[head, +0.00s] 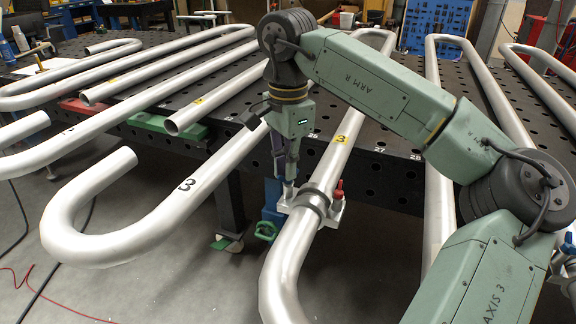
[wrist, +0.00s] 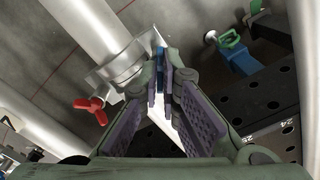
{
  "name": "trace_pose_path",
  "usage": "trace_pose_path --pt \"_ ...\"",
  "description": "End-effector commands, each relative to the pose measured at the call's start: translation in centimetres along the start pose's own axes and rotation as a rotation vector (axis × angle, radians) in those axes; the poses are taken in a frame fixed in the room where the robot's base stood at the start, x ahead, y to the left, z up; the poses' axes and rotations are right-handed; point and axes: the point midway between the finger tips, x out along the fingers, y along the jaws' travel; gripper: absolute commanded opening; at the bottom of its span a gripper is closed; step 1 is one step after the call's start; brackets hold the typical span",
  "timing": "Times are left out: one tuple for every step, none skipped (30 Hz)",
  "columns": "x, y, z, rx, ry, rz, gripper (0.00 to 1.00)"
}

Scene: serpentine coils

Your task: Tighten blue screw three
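The pipe marked with a yellow 3 (head: 341,139) runs over the table edge and carries a grey clamp (head: 311,199). A red wing screw (head: 338,190) stands on the clamp's right side; it also shows at the left in the wrist view (wrist: 92,106). My gripper (head: 289,183) points down at the clamp's left side. In the wrist view my gripper's purple-padded fingers (wrist: 161,84) close together at their tips around the blue screw (wrist: 160,60). Most of the screw is hidden by the fingertips. In the head view the gripper covers the blue screw.
Silver serpentine pipes lie across the black perforated table (head: 385,168); one bend (head: 75,225) juts out on the left. A blue fixture with a green handle (head: 266,229) sits below the table edge. Blue screws (head: 567,243) show at the far right. Cables lie on the floor.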

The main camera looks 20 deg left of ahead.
Motion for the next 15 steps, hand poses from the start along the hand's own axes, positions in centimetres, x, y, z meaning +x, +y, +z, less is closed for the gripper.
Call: trace_pose_path --pt "-0.05 0.00 -0.10 0.046 0.003 -0.002 0.00" --pt "-0.05 0.00 -0.10 0.074 0.002 -0.002 0.00" --pt "-0.05 0.00 -0.10 0.112 0.002 -0.002 0.00" --pt "-0.05 -0.01 -0.09 0.140 0.002 -0.002 0.00" --pt "-0.06 -0.02 -0.08 0.169 0.002 -0.002 0.00" --pt "-0.06 -0.02 -0.07 0.207 0.002 -0.002 0.00" --pt "-0.07 -0.03 -0.08 0.235 0.002 -0.002 0.00" --pt "-0.07 -0.02 -0.08 0.264 0.002 -0.002 0.00" --pt "-0.08 -0.02 -0.09 0.302 0.002 -0.003 0.00" --pt "-0.09 -0.02 -0.10 0.330 0.002 -0.003 0.00" --pt "-0.10 -0.02 -0.10 0.359 0.003 -0.003 0.00" --pt "-0.12 -0.02 -0.09 0.397 0.002 -0.003 0.00" --pt "-0.12 -0.02 -0.09 0.426 0.002 -0.003 0.00" --pt "-0.11 -0.03 -0.09 0.455 0.001 -0.004 0.00" --pt "-0.10 -0.02 -0.11 0.493 0.001 -0.003 0.00"
